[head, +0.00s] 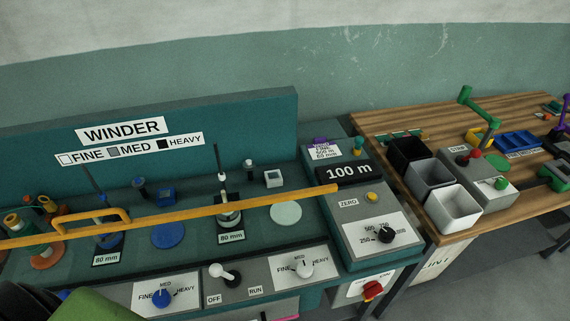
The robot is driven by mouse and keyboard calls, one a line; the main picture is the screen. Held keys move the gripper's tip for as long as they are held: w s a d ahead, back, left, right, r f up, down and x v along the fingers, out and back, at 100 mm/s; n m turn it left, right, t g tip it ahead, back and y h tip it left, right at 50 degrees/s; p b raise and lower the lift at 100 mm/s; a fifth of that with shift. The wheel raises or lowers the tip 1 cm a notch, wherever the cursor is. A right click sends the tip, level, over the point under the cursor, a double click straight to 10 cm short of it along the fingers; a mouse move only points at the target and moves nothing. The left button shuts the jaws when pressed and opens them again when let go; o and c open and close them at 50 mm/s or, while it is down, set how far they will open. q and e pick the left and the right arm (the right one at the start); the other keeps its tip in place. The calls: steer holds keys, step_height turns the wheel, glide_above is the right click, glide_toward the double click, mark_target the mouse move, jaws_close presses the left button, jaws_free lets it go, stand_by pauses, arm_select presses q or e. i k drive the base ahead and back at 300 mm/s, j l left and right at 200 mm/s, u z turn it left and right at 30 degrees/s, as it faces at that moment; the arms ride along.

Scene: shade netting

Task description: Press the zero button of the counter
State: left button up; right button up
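The counter (349,174) is a black display reading "100 m" on the grey-green box at the right end of the winder. The zero button (371,196) is a small round yellow button just below the display, beside a "ZERO" label (348,203). Nothing covers it. Below it sits a black selector knob (385,234) on a white scale plate. Neither of my grippers can be made out in this view. A blurred dark and green shape cuts into the bottom left corner; I cannot tell what part it is.
An orange bar (170,219) crosses the winder, its right end close to the counter's left edge. A red knob (372,290) is low on the front. To the right, a wooden table (385,122) holds a black bin (408,152), grey and white bins, and a green crank (480,104).

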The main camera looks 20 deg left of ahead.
mark_target(372, 196)
steer(key=u, duration=0.15)
steer(key=i+l+u, duration=0.25)
steer(key=l, duration=0.2)
steer(key=l+u, duration=0.25)
steer(key=l, duration=0.25)
steer(key=i+l+u, duration=0.25)
steer(key=l, duration=0.25)
steer(key=l+u, duration=0.25)
steer(key=l, duration=0.3)
